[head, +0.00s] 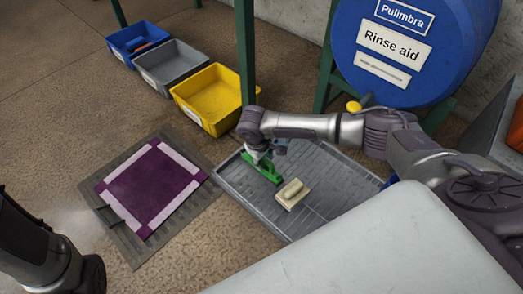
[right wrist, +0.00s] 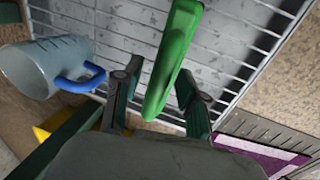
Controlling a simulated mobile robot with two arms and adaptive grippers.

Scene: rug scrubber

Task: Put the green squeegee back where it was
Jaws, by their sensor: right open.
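The green squeegee (head: 262,168) is at the left part of the grey ribbed tray (head: 345,190) on the floor. In the right wrist view its green handle (right wrist: 173,58) runs between the fingers of my right gripper (right wrist: 157,88), which stand apart on either side of it. In the head view my right gripper (head: 258,155) is right at the squeegee, and the wrist partly hides it. I cannot tell whether the squeegee touches the tray all along its length. My left gripper is not in view.
A beige brush (head: 291,194) lies in the tray. A jug (right wrist: 45,68) with a blue handle is near the gripper. Left lie a purple rug (head: 150,188) on a grate, and yellow (head: 212,98), grey (head: 170,65) and blue (head: 137,40) bins. A blue barrel (head: 430,75) stands behind.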

